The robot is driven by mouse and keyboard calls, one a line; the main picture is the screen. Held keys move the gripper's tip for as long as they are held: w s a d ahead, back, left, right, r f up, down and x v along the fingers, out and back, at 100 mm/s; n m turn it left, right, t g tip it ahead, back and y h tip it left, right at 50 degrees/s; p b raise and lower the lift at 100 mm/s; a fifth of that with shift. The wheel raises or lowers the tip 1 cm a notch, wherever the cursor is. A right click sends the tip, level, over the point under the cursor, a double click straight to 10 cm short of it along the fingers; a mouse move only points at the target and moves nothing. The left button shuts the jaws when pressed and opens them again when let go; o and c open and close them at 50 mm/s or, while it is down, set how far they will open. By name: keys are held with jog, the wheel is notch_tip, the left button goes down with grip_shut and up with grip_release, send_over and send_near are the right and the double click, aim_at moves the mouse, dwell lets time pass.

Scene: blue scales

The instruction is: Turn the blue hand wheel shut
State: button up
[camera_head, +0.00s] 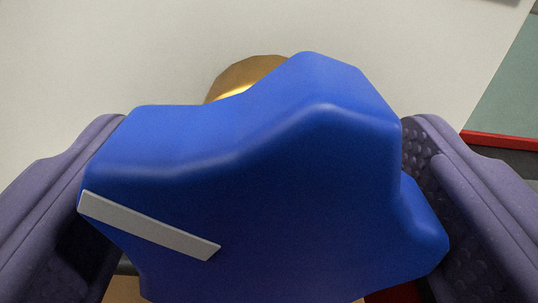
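The blue hand wheel (265,175) fills the middle of the view, with lobed edges and a pale grey bar (150,226) on its face at the lower left. A brass-coloured round part (245,76) shows behind its top. My gripper (262,190) has its purple fingers on either side of the wheel. The left finger meets the wheel's left edge and the right finger lies against its right side, so the wheel sits between them. Whether both pads press firmly cannot be seen. The wheel's lower part runs out of view.
A pale off-white surface (90,60) lies behind the wheel. At the right edge are a grey-green area (515,90) and a red strip (500,140) with a dark band below. A tan surface and a little red show beneath the wheel.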

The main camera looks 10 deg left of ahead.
jog(key=c, duration=0.8)
jog(key=shift+o, duration=0.2)
jog(key=m+b, duration=0.1)
jog(key=m, duration=0.3)
jog(key=shift+m, duration=0.4)
jog(key=m+b, duration=0.1)
jog(key=m, duration=1.1)
jog(key=shift+m+b, duration=0.3)
jog(key=m, duration=0.6)
jog(key=shift+m, duration=0.3)
jog(key=shift+a, duration=0.1)
